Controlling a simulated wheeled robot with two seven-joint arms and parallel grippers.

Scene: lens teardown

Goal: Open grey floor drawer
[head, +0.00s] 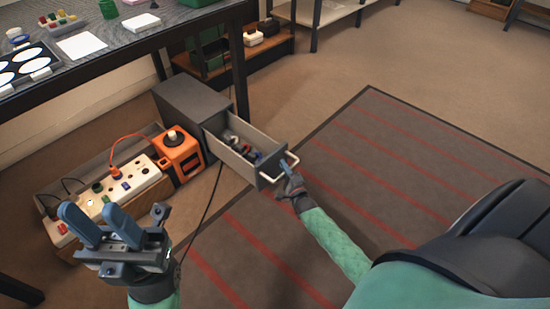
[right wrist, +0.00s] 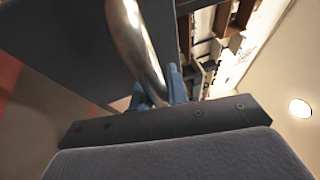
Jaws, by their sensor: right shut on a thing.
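The grey floor drawer (head: 268,171) is pulled well out of its grey cabinet (head: 190,98), and small mixed items show inside it. A pale bar handle (head: 292,160) is on its front. My right gripper (head: 287,168) is at the handle, shut on it. In the right wrist view the shiny metal handle (right wrist: 140,45) runs down to the blue fingers (right wrist: 165,88), with the grey drawer front beside it. My left gripper (head: 90,224) is raised at the lower left, its two blue fingers apart and nothing between them.
An orange box (head: 180,155) and a power strip (head: 118,190) with plugs stand left of the drawer. A black cable (head: 208,205) runs over the floor near it. A workbench (head: 150,40) stands above and behind. The striped mat (head: 380,170) to the right is open floor.

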